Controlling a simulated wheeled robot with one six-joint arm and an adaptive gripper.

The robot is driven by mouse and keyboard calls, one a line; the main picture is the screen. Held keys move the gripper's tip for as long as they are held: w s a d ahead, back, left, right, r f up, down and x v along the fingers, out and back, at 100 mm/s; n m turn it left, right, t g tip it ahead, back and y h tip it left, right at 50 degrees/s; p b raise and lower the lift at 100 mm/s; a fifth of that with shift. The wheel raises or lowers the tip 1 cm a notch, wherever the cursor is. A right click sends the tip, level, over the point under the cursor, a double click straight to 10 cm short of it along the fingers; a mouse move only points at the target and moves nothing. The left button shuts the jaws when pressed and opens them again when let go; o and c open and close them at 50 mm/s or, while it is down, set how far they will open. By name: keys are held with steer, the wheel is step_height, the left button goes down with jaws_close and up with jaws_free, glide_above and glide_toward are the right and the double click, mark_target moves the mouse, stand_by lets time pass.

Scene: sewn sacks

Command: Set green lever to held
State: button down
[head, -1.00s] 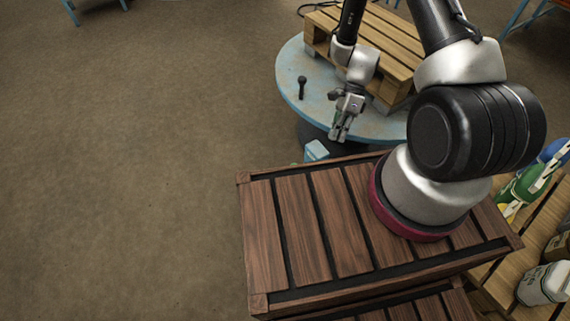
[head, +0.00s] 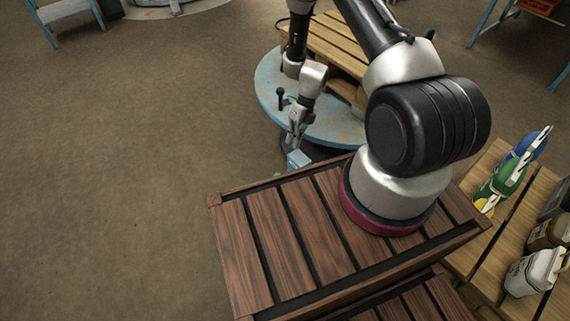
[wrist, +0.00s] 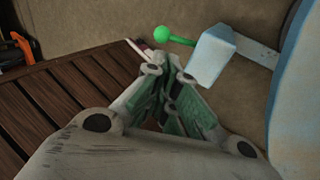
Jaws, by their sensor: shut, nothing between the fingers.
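The green lever (wrist: 178,38) is a round green knob on a short green stem, sticking out to the left from a pale blue box (wrist: 210,56) in the wrist view. In the head view only a small green bit (head: 278,175) shows beside the pale blue box (head: 299,160), just beyond the crate. My gripper (head: 291,146) points down right by the box. In the wrist view, my gripper (wrist: 170,78) has its green-padded fingers together and empty, with the lever just beyond the tips. I cannot tell whether they touch the box.
A round blue table (head: 265,84) carries a wooden pallet (head: 335,45) and a small black knobbed post (head: 280,98). A dark slatted crate (head: 265,235) lies in front. The floor at left is clear.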

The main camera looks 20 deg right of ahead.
steer(key=x, duration=1.3)
steer(key=shift+f, duration=0.35)
steer(key=shift+s+a, duration=0.15)
steer(key=shift+a, duration=0.1)
steer(key=shift+s+a+f+h, duration=0.1)
steer(key=shift+a+f+h, duration=0.1)
steer(key=shift+f+h, duration=0.1)
steer(key=shift+s+a+f+t+h, duration=0.25)
steer(key=shift+a+f+t+h, duration=0.15)
steer(key=shift+a+f+h, duration=0.35)
steer(key=w+x, duration=0.1)
steer(key=x, duration=0.8)
steer(key=shift+a+f+h, duration=0.3)
steer(key=shift+f+h, duration=0.05)
steer(key=shift+f, duration=0.1)
steer(key=shift+s, duration=0.1)
